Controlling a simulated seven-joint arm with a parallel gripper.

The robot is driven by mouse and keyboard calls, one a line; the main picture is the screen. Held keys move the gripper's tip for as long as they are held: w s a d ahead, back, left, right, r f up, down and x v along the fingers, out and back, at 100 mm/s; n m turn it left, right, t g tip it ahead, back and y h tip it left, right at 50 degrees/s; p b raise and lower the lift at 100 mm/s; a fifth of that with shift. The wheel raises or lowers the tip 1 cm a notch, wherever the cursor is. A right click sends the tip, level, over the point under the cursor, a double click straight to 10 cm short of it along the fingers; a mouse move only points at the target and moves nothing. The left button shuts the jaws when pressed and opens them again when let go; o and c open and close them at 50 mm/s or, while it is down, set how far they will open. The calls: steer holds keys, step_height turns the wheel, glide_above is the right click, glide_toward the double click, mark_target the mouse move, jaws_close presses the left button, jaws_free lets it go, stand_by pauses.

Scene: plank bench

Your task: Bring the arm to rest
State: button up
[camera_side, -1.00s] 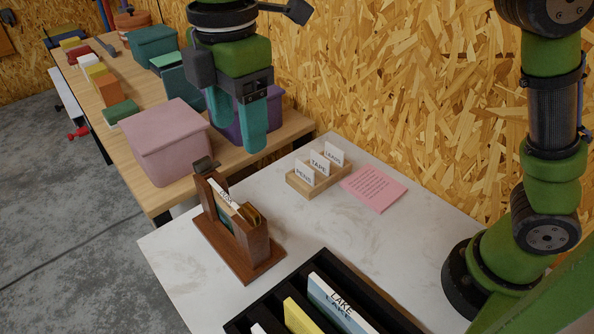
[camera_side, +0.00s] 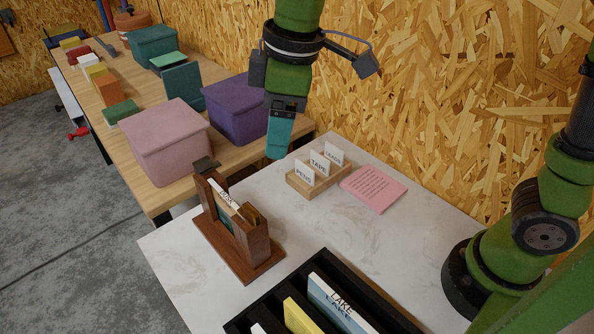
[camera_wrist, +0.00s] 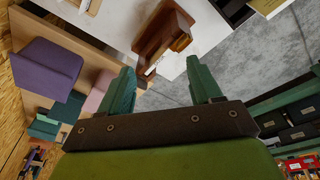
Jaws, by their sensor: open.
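My gripper (camera_side: 279,136) has teal fingers and hangs in the air in the side view, at the back edge of the white table (camera_side: 205,278), near the small card holder. In the wrist view my gripper (camera_wrist: 163,95) is open with nothing between its two fingers. Beyond the fingers the wrist view shows the brown wooden stand (camera_wrist: 165,30). In the side view that wooden stand (camera_side: 240,243) stands upright on the white table with a card in it. One finger mostly hides the other in the side view.
A light wooden holder (camera_side: 319,179) with lettered cards and a pink note (camera_side: 374,188) lie near the wall. A black rack (camera_side: 272,315) holds several books at the front. A pink box (camera_side: 165,145), a purple box (camera_side: 236,110) and teal boxes stand on the plank bench.

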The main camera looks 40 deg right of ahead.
steer(key=s+d+f+m+t, duration=0.1)
steer(key=s+d+m, duration=0.2)
steer(key=d, duration=0.3)
steer(key=s+d+f+m+t, duration=0.1)
steer(key=s+d+m+t, duration=0.1)
steer(key=d+m, duration=0.4)
steer(key=s+d+f+m+t+y, duration=0.1)
steer(key=s+d+m+t, duration=0.1)
steer(key=s+d+m, duration=0.2)
steer(key=d, duration=0.3)
steer(key=shift+d+m, duration=0.15)
steer(key=shift+m, duration=0.25)
steer(key=shift+f, duration=0.1)
steer(key=shift+c, duration=0.3)
